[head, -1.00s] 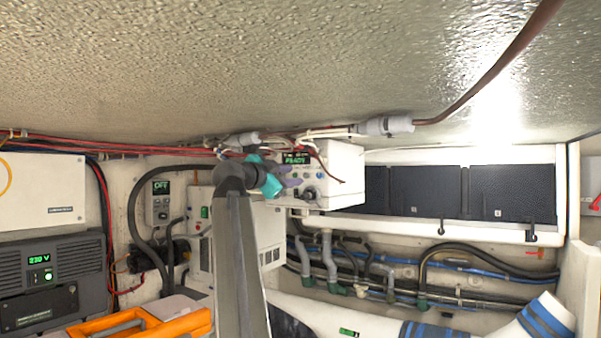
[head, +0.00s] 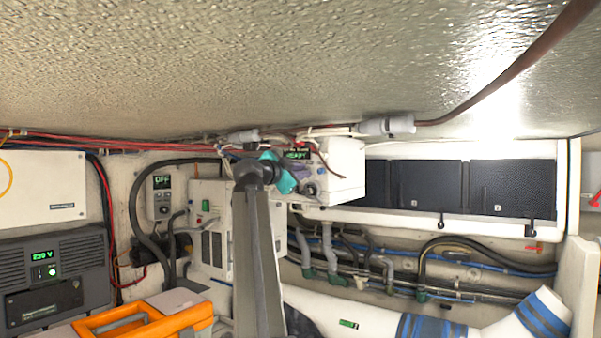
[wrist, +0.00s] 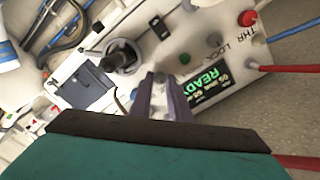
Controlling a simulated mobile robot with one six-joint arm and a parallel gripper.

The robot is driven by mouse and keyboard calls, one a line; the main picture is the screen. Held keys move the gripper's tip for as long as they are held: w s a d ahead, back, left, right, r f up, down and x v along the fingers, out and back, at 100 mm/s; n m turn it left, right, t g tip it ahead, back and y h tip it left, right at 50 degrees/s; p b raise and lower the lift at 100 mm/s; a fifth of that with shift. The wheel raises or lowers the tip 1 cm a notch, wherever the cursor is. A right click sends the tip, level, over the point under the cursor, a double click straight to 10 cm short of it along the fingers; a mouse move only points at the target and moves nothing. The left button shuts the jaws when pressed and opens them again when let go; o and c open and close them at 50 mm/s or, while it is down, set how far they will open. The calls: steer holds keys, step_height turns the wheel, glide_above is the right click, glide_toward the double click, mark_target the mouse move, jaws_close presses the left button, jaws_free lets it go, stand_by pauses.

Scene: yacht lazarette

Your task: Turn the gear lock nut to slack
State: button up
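A white control box (head: 343,172) with a green READY display (head: 297,155) hangs under the ceiling in the head view. In the wrist view its tilted face carries the READY display (wrist: 208,82), a THR LOCK label and a dark round knob (wrist: 122,57) with a raised centre. No gear lock nut label is readable, so I cannot tell whether this knob is the nut. My gripper (wrist: 160,76) has purple fingers with a narrow gap between them, in front of the box face, right of and below the knob in the wrist view. I see nothing gripped. In the head view my gripper (head: 300,173) partly covers the face.
The low textured ceiling (head: 250,70) is close above, with red cables and a grey connector (head: 388,125). Dark panels (head: 430,187) line the wall to the right. An orange case (head: 150,320) sits low at left. Red and blue leads enter the box's edge.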

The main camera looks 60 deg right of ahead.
jaws_close()
steer(key=shift+a, duration=0.1)
